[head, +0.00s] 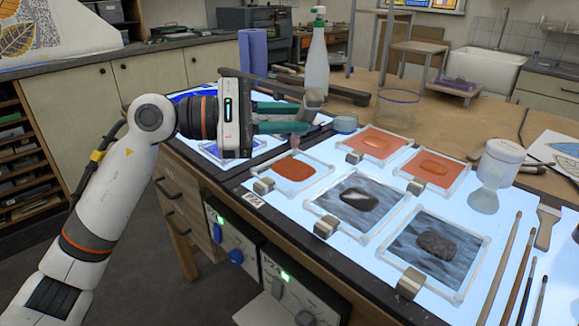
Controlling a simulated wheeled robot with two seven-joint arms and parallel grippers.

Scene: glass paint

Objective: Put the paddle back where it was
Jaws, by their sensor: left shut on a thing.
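My left gripper (300,117), with green fingers, comes in from the left over the light table (262,212). It is shut on the paddle (312,101), whose grey-brown upper part shows at the fingertips. A small pinkish end hangs below the fingers, above the near-left pane (293,169) with orange paint; I cannot tell whether it touches the pane. The fingers hide much of the paddle. My right gripper is not in view.
Two more orange panes (400,140) and two grey streaked panes (395,262) with dark blobs lie on the light table, with metal blocks at their edges. A glass jar (495,165), brushes (508,262), a spray bottle (316,62) and a clear beaker (396,108) stand or lie around.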

